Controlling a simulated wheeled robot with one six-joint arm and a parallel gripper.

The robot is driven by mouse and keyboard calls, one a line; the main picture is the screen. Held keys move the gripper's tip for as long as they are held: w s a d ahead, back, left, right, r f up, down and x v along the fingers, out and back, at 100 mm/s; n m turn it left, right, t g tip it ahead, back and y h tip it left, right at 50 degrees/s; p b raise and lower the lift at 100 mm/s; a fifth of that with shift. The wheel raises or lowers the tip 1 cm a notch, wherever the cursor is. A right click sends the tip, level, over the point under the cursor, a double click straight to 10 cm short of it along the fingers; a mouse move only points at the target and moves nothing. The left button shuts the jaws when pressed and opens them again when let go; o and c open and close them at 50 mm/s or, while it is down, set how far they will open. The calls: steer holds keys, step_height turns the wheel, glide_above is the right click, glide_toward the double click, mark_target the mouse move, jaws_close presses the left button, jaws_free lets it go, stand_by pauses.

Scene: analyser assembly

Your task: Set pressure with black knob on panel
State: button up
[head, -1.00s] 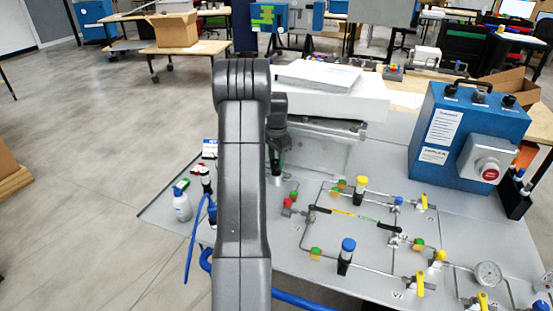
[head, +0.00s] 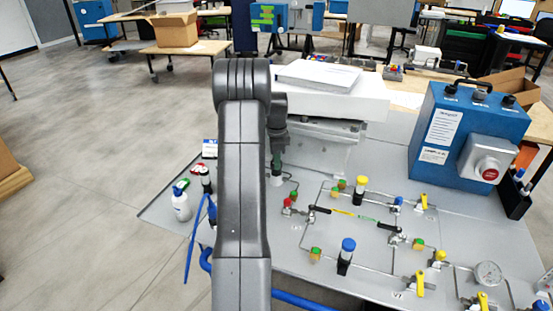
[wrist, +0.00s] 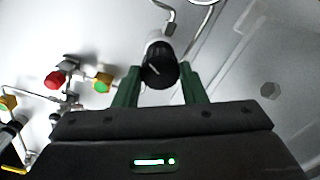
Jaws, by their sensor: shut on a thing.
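The black knob (wrist: 159,72) has a white pointer line and sits on a pale cylindrical body, seen in the wrist view. My gripper (wrist: 161,72) has its two green fingers on either side of the knob and is shut on it. In the head view my gripper (head: 277,160) points down at the back left of the grey panel (head: 400,190). My arm partly covers it there, and the knob itself is hard to make out.
A red knob (wrist: 55,80) and a green-and-yellow fitting (wrist: 102,84) lie left of the fingers. Pipes, yellow valves and a gauge (head: 488,273) cover the panel's right. A blue box (head: 468,135) stands at the back right. A white bottle (head: 181,205) stands left.

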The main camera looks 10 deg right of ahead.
steer(key=shift+r, duration=0.1)
steer(key=o, duration=1)
step_height(320, 180, up, 14)
steer(key=shift+f+b, duration=0.15)
steer(key=shift+b, duration=0.3)
step_height(320, 180, down, 14)
steer(key=shift+p, duration=0.45)
